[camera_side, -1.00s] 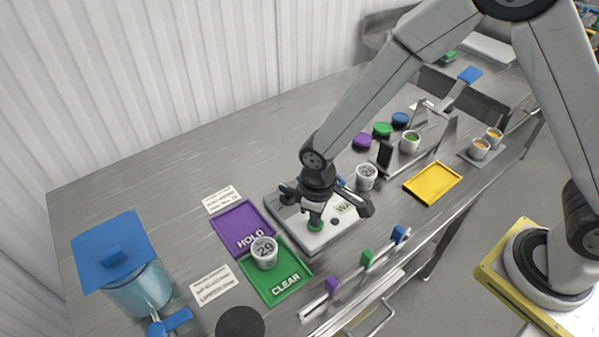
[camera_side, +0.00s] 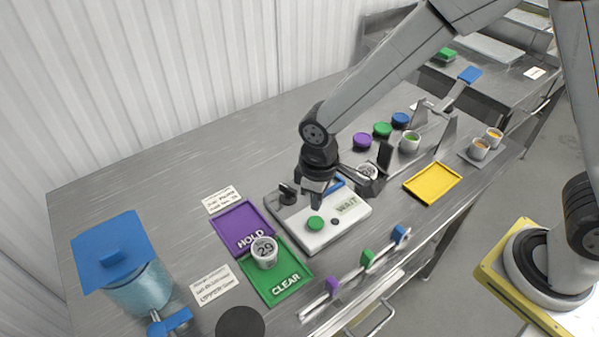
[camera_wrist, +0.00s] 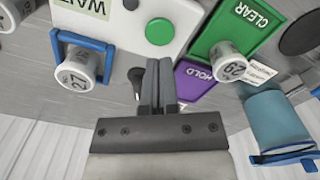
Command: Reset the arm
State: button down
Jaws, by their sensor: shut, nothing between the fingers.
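My gripper (camera_side: 316,200) is shut and empty. It hangs just above and behind the green button (camera_side: 315,223) on the flat white device (camera_side: 325,238), with a gap between fingertips and button. The device's label reads WAIT. In the wrist view, my shut fingers (camera_wrist: 160,68) point toward the device, just below the green button (camera_wrist: 159,31). A white cup marked 27 (camera_wrist: 77,68) shows there within a blue bracket (camera_wrist: 57,45). My gripper partly hides this area in the side view.
A cup marked 29 (camera_side: 264,250) stands on the green CLEAR tray (camera_side: 290,292), near the purple HOLD tray (camera_side: 232,222). A blue-lidded jar (camera_side: 140,290) stands at left. A yellow tray (camera_side: 433,184) and several coloured lids (camera_side: 382,129) lie to the right. Colored sliders (camera_side: 367,258) line the front.

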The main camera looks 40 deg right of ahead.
jog(key=shift+r, duration=0.3)
jog(key=shift+d+r, duration=0.1)
jog(key=shift+d, duration=0.15)
jog(key=s+d+r+m+t, duration=0.1)
jog(key=s+d+r+m, duration=0.1)
jog(key=d, duration=0.6)
jog(key=s+d+r+m+t, duration=0.1)
jog(key=s+d+m, duration=0.3)
jog(key=d, duration=0.4)
jog(key=shift+s+d+r+t, duration=0.3)
jog(key=shift+s+r, duration=0.4)
jog(key=shift+r, duration=0.05)
